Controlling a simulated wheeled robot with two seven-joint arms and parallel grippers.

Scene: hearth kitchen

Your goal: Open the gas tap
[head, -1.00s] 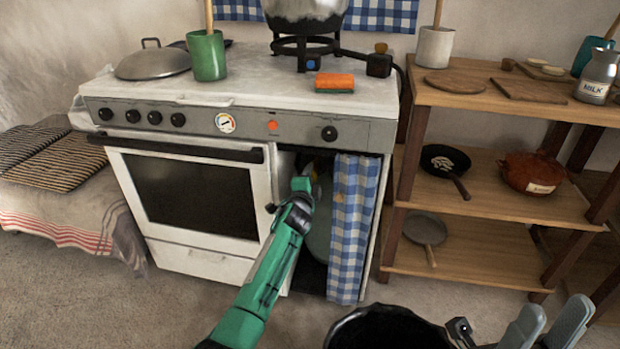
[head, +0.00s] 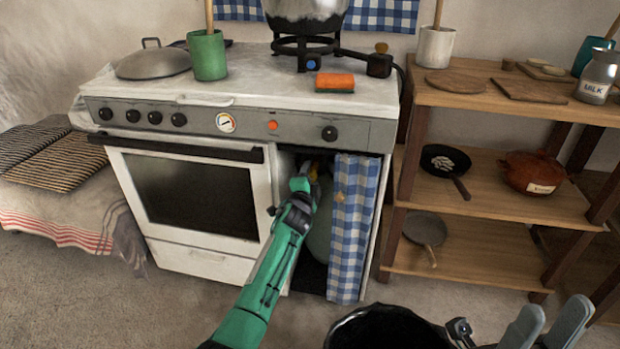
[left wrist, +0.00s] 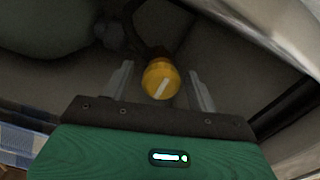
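The gas tap is a yellow round knob with a white mark (left wrist: 160,80), seen in the left wrist view. The mark runs at a slant. My left gripper (left wrist: 159,88) is open, one finger on each side of the knob, with visible gaps between fingers and knob. In the head view the left gripper (head: 304,178) reaches into the open compartment at the right of the stove. A pale green gas cylinder (head: 320,235) stands inside, partly hidden by the arm and curtain; it also shows in the left wrist view (left wrist: 45,25).
A blue checked curtain (head: 352,235) hangs close to the right of my left arm. The white stove (head: 205,262) is on the left, with the compartment's edge near the gripper. A wooden shelf (head: 470,235) with pans stands at the right.

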